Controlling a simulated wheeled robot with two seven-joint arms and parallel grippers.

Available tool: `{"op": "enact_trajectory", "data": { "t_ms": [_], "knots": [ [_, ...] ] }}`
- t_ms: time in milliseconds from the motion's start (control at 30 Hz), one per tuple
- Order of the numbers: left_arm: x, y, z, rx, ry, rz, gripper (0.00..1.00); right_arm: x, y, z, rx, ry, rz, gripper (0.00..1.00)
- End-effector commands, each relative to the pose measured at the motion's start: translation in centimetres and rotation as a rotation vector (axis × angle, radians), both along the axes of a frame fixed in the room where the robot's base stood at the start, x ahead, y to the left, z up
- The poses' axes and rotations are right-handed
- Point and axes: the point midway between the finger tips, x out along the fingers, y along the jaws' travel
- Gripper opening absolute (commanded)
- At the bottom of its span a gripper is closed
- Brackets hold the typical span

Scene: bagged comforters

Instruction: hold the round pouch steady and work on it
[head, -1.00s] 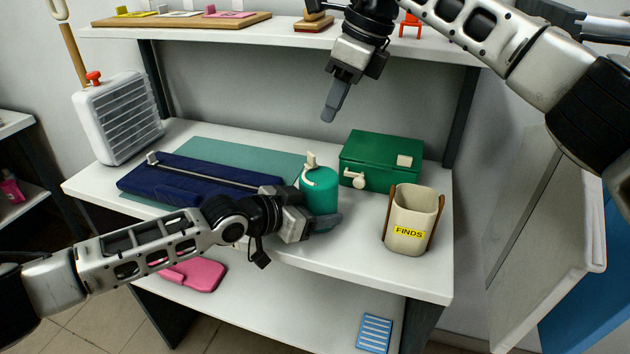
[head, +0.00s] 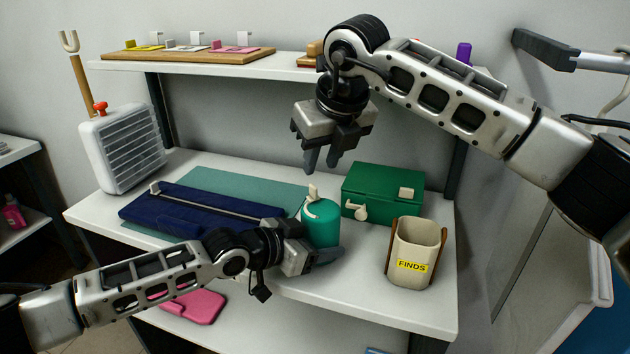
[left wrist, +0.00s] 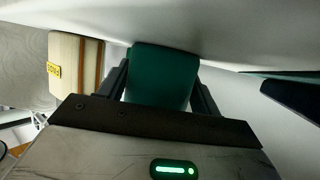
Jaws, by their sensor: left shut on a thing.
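The round pouch (head: 320,224) is a teal upright cylinder with a cream tab and strip on its top, standing near the front of the middle shelf. My left gripper (head: 318,256) is shut on its lower part from the front left. In the left wrist view the pouch (left wrist: 161,77) fills the space between the two dark fingers. My right gripper (head: 321,164) hangs above and slightly behind the pouch, fingers pointing down, apart and empty. It does not touch the pouch.
A green box (head: 383,190) with a cream latch stands behind right of the pouch. A beige FINDS bin (head: 414,250) stands at the right. A navy roll-like case (head: 190,212) lies on a teal mat (head: 240,184) at the left. A white louvred box (head: 122,150) is at the far left.

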Motion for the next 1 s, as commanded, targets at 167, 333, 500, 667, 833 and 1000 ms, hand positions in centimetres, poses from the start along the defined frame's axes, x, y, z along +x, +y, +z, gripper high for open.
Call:
{"op": "enact_trajectory", "data": {
  "t_ms": [167,333,500,667,833,1000],
  "knots": [
    [0.0,0.0,0.0,0.000,0.000,0.000,0.42,1.1,0.7,-3.3,-0.001,0.003,0.000,0.29],
    [0.0,0.0,0.0,0.000,0.000,0.000,0.42,1.9,1.1,-5.3,0.000,0.001,0.000,0.29],
    [0.0,0.0,0.0,0.000,0.000,0.000,0.42,2.2,1.3,-6.0,0.000,0.000,0.002,0.29],
    [0.0,0.0,0.0,0.000,0.000,0.000,0.42,2.2,1.3,-6.0,0.001,-0.001,0.002,0.29],
    [0.0,0.0,0.0,0.000,0.000,0.000,0.42,2.2,1.3,-6.0,0.001,-0.001,0.002,0.07],
    [0.0,0.0,0.0,0.000,0.000,0.000,0.42,2.2,1.3,-6.0,0.001,-0.001,0.002,0.00]
  ]
}}
